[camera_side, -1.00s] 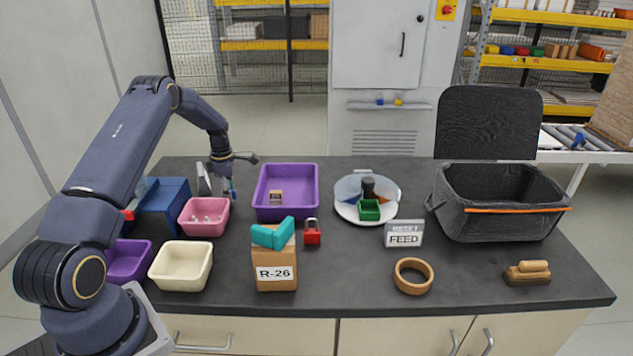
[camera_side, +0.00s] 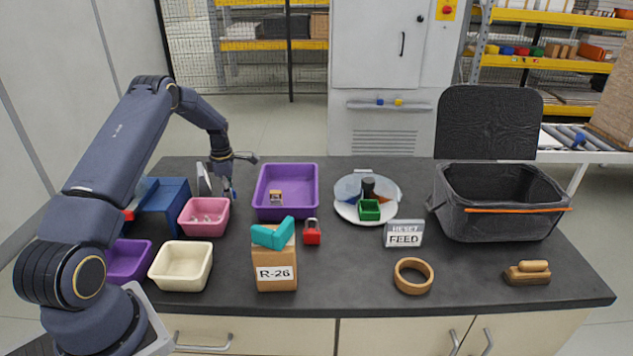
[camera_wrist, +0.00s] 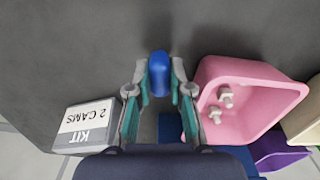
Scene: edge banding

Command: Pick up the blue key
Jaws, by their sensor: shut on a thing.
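My gripper (camera_wrist: 159,92) is shut on the blue key (camera_wrist: 159,68), whose rounded blue end shows between the teal fingertips in the wrist view. The rest of the key is hidden by the fingers or too small to make out. In the side view my gripper (camera_side: 231,192) is low at the back left of the table, behind the pink bin. A bit of blue shows at its tips there. I cannot tell whether the key touches the table.
A pink bin (camera_side: 191,221) with small white pieces stands close beside my gripper. A purple bin (camera_side: 259,212) is to its right. A grey sign reading KIT 2 CAMS (camera_wrist: 86,125) and a blue box (camera_side: 172,215) are near.

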